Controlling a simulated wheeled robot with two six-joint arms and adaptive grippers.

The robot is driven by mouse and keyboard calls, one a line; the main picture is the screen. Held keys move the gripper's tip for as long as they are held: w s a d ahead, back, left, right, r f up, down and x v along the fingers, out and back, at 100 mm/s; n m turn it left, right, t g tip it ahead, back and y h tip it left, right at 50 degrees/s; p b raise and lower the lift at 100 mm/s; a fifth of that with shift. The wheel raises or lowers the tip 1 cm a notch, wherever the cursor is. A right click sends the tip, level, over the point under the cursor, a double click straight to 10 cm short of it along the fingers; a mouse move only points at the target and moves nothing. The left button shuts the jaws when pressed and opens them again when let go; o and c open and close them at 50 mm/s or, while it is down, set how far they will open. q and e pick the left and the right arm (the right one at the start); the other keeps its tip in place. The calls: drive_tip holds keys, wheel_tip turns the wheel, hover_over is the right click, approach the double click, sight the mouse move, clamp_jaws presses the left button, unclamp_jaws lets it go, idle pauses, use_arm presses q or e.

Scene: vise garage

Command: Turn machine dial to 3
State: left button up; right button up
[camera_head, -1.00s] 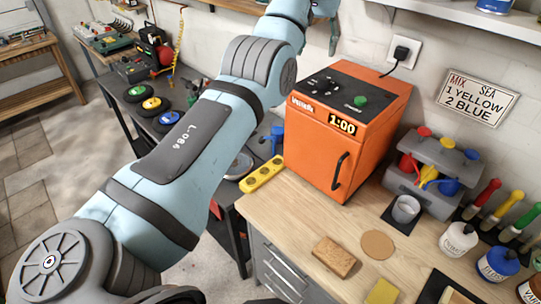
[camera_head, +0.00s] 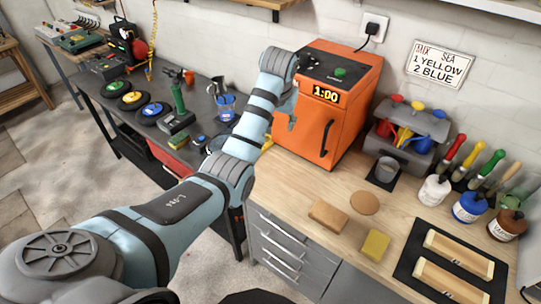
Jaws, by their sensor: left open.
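The orange machine (camera_head: 341,111) stands at the back of the wooden workbench, with a black top panel, a display reading 1:00 and a black door handle. A dark dial (camera_head: 312,58) with small white marks is on the top panel; its setting is too small to read. A green button (camera_head: 340,72) sits to its right. My left arm reaches in from the lower left, its wrist in front of the machine's left side. My left gripper (camera_head: 290,113) is partly hidden by the wrist, beside the machine's left front edge; it is open. My right gripper is out of view.
A grey funnel holder (camera_head: 408,128) and a metal cup (camera_head: 386,169) stand right of the machine. A brown block (camera_head: 327,215), round cork mat (camera_head: 364,203) and yellow sponge (camera_head: 375,245) lie in front. Bottles and screwdrivers are at right. A dark tool table (camera_head: 225,97) is behind my arm.

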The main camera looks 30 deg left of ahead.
use_arm(q)
drive_tip(key=s+d+f, duration=0.1)
drive_tip(key=s+f, duration=0.4)
drive_tip(key=f, duration=0.3)
drive_tip(key=shift+f+m, duration=0.35)
drive_tip(key=shift+m, duration=0.05)
drive_tip(key=shift+d, duration=0.1)
